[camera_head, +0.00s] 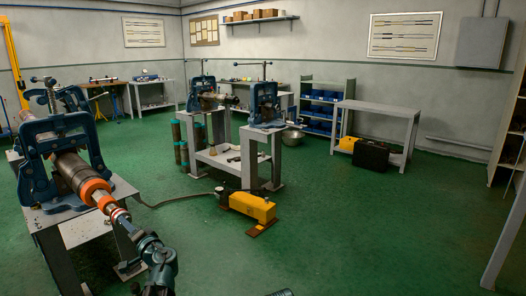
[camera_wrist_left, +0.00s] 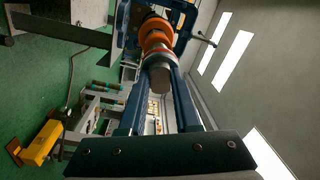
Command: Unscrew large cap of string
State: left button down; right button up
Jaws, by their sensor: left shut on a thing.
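The string (camera_head: 75,172) is a dark pipe clamped level in a blue vise (camera_head: 38,165) at the left of the head view. It carries an orange ring (camera_head: 96,192), then a thinner silver section. A cap with red and pale bands (camera_head: 119,214) is at its near end; in the left wrist view the banded end (camera_wrist_left: 158,60) shows with a grey end face (camera_wrist_left: 160,79). My left gripper (camera_head: 130,226) is in line with this end. In the wrist view its two blue fingers (camera_wrist_left: 160,85) are shut on the cap, one on each side.
The vise stands on a grey metal bench (camera_head: 85,228). Two more blue vises stand on a bench farther back, with a yellow pedal unit (camera_head: 252,207) on the floor before it. A grey table (camera_head: 380,115) is at the right. The green floor at centre right is clear.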

pick_arm(q)
jog(key=shift+s+d, duration=0.25)
jog(key=shift+d, duration=0.05)
jog(key=shift+r, duration=0.1)
